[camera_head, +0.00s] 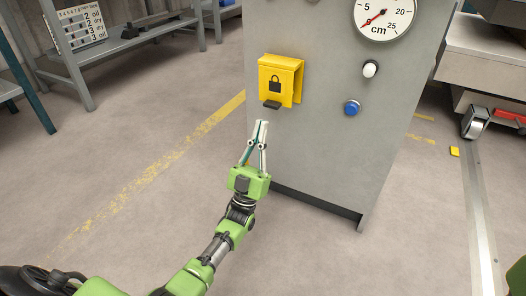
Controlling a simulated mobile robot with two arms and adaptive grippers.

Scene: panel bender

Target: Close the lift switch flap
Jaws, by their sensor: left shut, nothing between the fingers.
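The lift switch flap (276,78) is a yellow cover with a black padlock sign, on the front of a grey cabinet. It hangs down with its front face towards me, and the switch behind it is hidden. A dark tab (271,104) sticks out at its lower edge. I cannot tell whether the flap is fully against the cabinet. My left gripper (262,125) is shut and empty, with its fingertips pointing up just below the tab, seemingly apart from it. My right gripper is not in view.
The grey cabinet (330,150) also carries a round dial gauge (384,14), a white knob (370,69) and a blue button (352,108) right of the flap. A metal shelf (130,40) stands at the back left. The floor left of the cabinet is clear.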

